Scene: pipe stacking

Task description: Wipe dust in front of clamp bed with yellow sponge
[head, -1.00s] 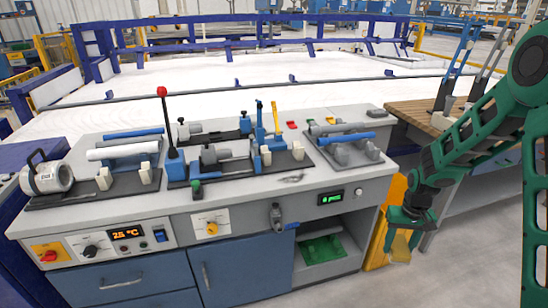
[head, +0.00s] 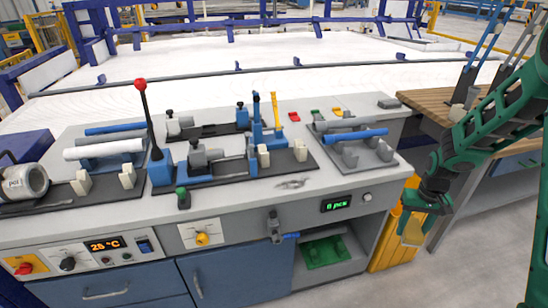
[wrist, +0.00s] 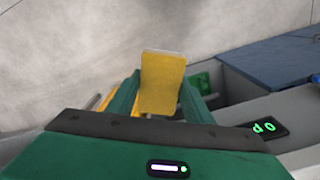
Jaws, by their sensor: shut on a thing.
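My gripper (head: 424,212) is shut on the yellow sponge (head: 413,233) at the right of the workbench, below the height of its top. The sponge also shows in the wrist view (wrist: 162,82), between my fingers. The dust (head: 293,184) is a dark grey smudge on the bare grey strip near the bench's front edge. The clamp bed (head: 235,172), a dark plate with blue and grey clamps, stands just behind the dust. The sponge is apart from the dust.
A yellow bin (head: 392,240) stands beside the bench, close to my gripper. A wooden table (head: 440,101) lies behind my arm.

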